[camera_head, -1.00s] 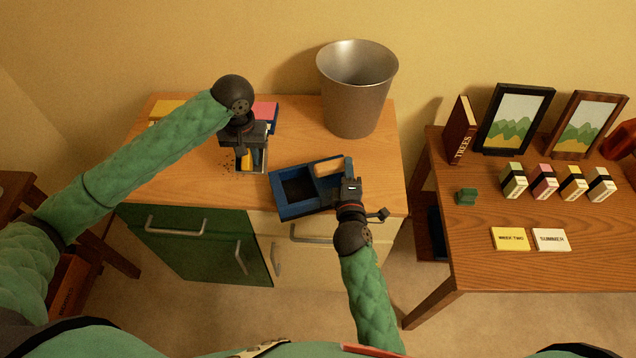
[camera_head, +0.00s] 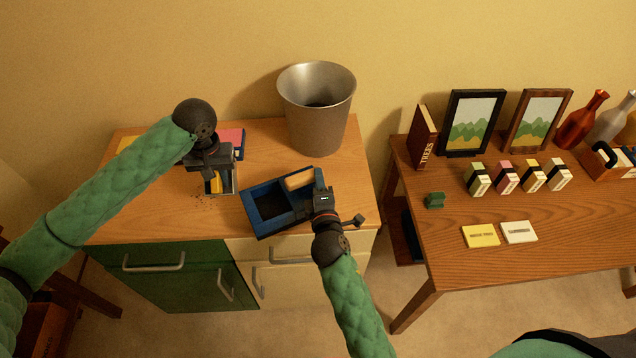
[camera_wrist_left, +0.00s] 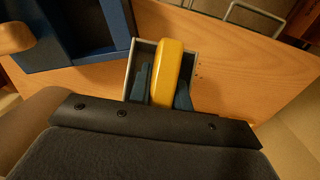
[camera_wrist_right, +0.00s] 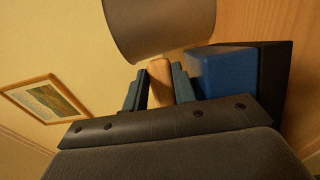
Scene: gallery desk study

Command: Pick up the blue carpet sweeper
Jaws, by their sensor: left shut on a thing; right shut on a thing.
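The blue carpet sweeper (camera_head: 250,214), a blue open box with a dark inside and a wooden handle (camera_head: 299,180), is at the desk's front right. It also shows in the left wrist view (camera_wrist_left: 42,48) and, partly, in the right wrist view (camera_wrist_right: 222,72). My right gripper (camera_head: 321,187) is shut on its wooden handle, which stands between the fingers in the right wrist view (camera_wrist_right: 160,85). My left gripper (camera_head: 213,172) is shut on the yellow handle (camera_wrist_left: 174,70) of a grey-rimmed box to the left of the sweeper. I cannot tell whether the sweeper touches the desk.
A metal bin (camera_head: 318,115) stands behind the sweeper on the wooden desk (camera_head: 150,215). Dark crumbs lie by the grey-rimmed box. A second table (camera_head: 530,265) at the right holds frames, a book, small boxes and cards. A gap separates it from the desk.

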